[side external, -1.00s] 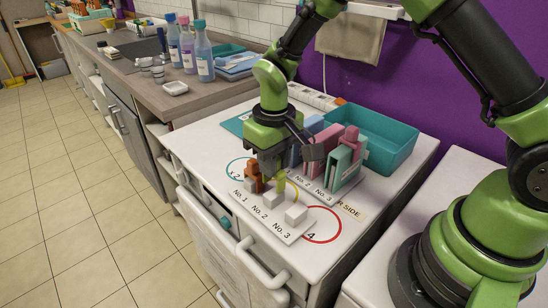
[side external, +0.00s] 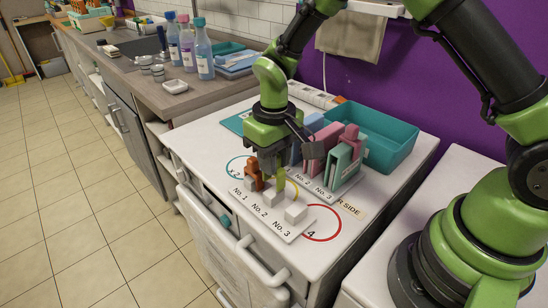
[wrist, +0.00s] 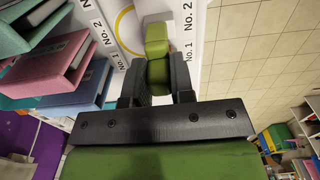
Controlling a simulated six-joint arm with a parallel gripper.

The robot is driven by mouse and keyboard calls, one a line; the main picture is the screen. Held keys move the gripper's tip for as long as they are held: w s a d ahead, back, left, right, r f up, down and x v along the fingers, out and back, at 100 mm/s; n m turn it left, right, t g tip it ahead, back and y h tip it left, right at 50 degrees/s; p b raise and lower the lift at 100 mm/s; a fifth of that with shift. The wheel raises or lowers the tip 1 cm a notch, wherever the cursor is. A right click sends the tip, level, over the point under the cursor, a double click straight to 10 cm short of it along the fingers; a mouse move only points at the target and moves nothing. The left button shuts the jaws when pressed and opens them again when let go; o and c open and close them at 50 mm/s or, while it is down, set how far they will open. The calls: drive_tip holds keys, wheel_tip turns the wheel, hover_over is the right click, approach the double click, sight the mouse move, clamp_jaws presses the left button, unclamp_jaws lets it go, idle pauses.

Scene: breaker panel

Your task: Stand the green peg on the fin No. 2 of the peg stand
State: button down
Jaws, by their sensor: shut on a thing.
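The green peg (wrist: 157,42) is held between the two dark fingers of my gripper (wrist: 159,75) in the wrist view. In the side view, my gripper (side external: 272,168) is over the peg stand (side external: 246,214), and the green peg (side external: 281,182) shows below the fingers. The peg looks roughly upright, right at the No. 2 fin (side external: 269,198). I cannot tell whether it touches or straddles that fin. An orange peg (side external: 255,177) stands at the No. 1 fin, partly hidden by the gripper. The No. 3 fin (side external: 296,213) is bare.
Upright binders (side external: 343,165) in a labelled rack stand close behind the gripper. A teal bin (side external: 378,142) is behind them. Bottles (side external: 203,55) stand on the far counter. The white top in front of the stand is narrow, ending at a cabinet edge.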

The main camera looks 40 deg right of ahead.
sight(274, 191)
drive_tip(key=shift+f, duration=2.25)
drive_tip(key=c, duration=0.9)
unclamp_jaws()
drive_tip(key=shift+r, duration=0.1)
wheel_tip(274, 191, up, 10)
drive_tip(key=shift+f, duration=0.1)
